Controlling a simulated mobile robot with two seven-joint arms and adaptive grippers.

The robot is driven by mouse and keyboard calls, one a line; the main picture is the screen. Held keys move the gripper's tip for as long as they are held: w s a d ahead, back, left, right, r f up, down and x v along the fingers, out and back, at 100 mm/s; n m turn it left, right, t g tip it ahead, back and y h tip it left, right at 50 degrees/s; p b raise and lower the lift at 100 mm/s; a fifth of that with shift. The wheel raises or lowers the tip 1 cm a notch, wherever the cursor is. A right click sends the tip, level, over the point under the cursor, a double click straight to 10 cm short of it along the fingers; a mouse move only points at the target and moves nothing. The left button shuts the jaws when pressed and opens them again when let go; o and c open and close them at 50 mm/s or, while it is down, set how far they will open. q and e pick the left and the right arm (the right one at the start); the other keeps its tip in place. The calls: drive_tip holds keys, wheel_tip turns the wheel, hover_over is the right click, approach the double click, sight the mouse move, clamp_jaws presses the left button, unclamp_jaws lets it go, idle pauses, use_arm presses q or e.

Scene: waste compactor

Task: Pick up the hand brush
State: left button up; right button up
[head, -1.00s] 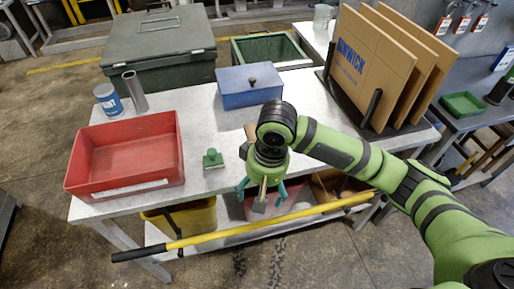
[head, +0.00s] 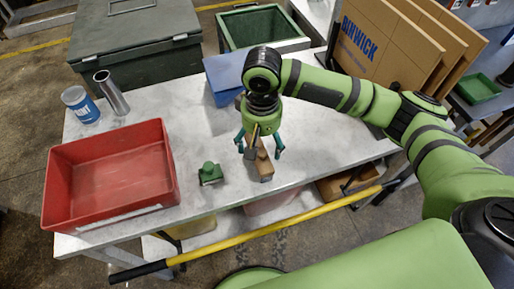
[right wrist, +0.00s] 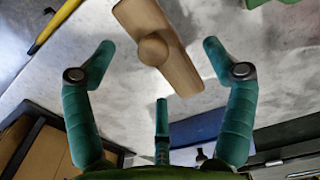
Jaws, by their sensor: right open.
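The wooden piece with a round knob, which I take for the hand brush (head: 264,168), lies on the grey worktable (head: 215,130) near its front edge. Its underside is hidden. In the right wrist view the wooden piece (right wrist: 172,62) lies slanted beyond the open fingers, its knob facing the camera. My right gripper (head: 260,148) is open and empty above it, fingers pointing down. In the right wrist view the gripper (right wrist: 160,75) shows its fingers spread around the space before the wood, apart from it. My left gripper is not in view.
A small green knobbed block (head: 210,174) sits left of the wooden piece. A red tray (head: 60,190), a blue-white can (head: 80,105) and a metal tube (head: 112,95) stand further left. A blue box (head: 225,82) is behind the gripper. A yellow-handled pole (head: 280,226) crosses the table's front.

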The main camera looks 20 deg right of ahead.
drive_tip(key=shift+s+d+f+p, duration=0.15)
drive_tip(key=shift+f+p, duration=0.05)
drive_tip(key=shift+f, duration=0.3)
drive_tip(key=shift+s+d+f+p, duration=0.1)
drive_tip(key=shift+s+f+p, duration=0.1)
drive_tip(key=shift+f, duration=0.25)
drive_tip(key=shift+w+f, duration=0.2)
drive_tip(key=shift+f, duration=1.05)
drive_tip(key=shift+w+f, duration=0.1)
drive_tip(key=shift+f, duration=0.15)
drive_tip(key=shift+c, duration=1.3)
drive_tip(key=c, duration=1.1)
drive_tip(key=shift+r, duration=0.45)
wheel_tip(320, 180, up, 3)
drive_tip(key=shift+w+f+b, duration=0.1)
drive_tip(key=shift+b, duration=0.25)
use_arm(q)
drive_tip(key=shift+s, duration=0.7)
use_arm(e)
drive_tip(key=s+r, duration=0.2)
drive_tip(key=s, duration=0.2)
drive_tip(key=s+r, duration=0.3)
drive_tip(key=s, duration=0.1)
drive_tip(key=s+a+r, duration=0.1)
drive_tip(key=s+r, duration=0.1)
drive_tip(key=s, duration=0.1)
drive_tip(key=shift+s+a+r, duration=0.1)
drive_tip(key=shift+s+r, duration=0.1)
drive_tip(key=shift+s, duration=0.2)
